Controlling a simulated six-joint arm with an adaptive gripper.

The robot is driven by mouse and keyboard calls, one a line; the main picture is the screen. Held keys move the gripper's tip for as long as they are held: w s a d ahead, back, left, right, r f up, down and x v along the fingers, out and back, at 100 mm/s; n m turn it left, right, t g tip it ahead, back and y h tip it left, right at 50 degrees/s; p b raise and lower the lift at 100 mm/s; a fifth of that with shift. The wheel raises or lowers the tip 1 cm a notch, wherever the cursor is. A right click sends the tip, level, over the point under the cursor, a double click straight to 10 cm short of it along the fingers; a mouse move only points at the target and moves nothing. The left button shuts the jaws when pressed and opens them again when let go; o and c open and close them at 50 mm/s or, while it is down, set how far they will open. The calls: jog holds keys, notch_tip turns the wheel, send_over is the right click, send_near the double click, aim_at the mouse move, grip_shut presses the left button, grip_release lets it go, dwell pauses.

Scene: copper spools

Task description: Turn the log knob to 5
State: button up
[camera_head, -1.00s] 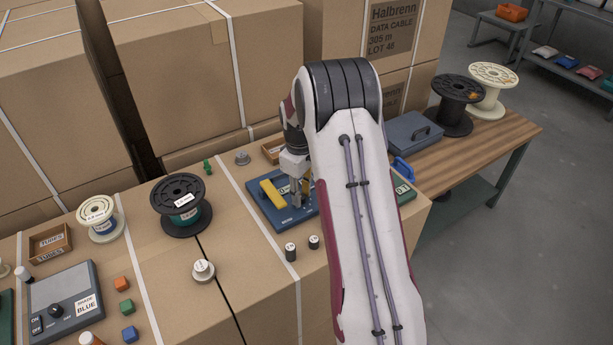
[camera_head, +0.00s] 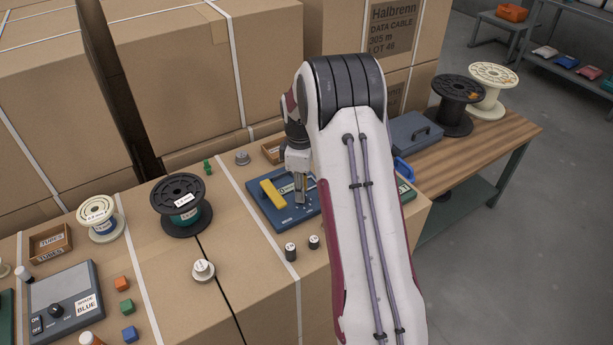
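A blue panel (camera_head: 268,213) lies on the cardboard boxes near the middle, with a yellow bar (camera_head: 272,193) on it and small markings along its front edge. My gripper (camera_head: 300,199) points down over the right part of this panel, its fingers close to the panel's surface. The fingers look narrow from here, and I cannot tell whether they are open or shut or touch anything. No log knob can be made out on the panel; the fingers and my arm cover part of it.
A grey box (camera_head: 75,275) with a dark knob (camera_head: 56,310) stands at the lower left. A black spool (camera_head: 182,230) stands to the left. A blue-grey case (camera_head: 413,134) lies on the wooden bench at right.

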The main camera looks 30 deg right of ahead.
notch_tip(320, 180, up, 6)
jog(key=shift+r, duration=0.1)
jog(key=shift+w+f+m, duration=0.25)
jog(key=shift+w+m, duration=0.15)
jog(key=shift+m, duration=0.4)
jog(key=shift+w+f+m+t, duration=0.2)
jog(key=shift+f+m+t, duration=0.25)
jog(key=shift+m, duration=0.55)
jog(key=shift+f+m, duration=0.15)
jog(key=shift+m, duration=0.65)
jog(key=shift+s+a+m+t, duration=0.1)
jog(key=shift+s+m+t, duration=0.15)
jog(key=shift+m, duration=0.45)
jog(key=shift+s+a+m+t, duration=0.1)
jog(key=shift+m+t, duration=0.2)
jog(key=shift+m, duration=0.4)
jog(key=s+r+m+t+h, duration=0.1)
jog(key=s+r+m+t, duration=0.1)
jog(key=s+r+m, duration=0.2)
jog(key=shift+s+a+r+m, duration=0.35)
jog(key=shift+s+a+m, duration=0.15)
jog(key=shift+s, duration=0.2)
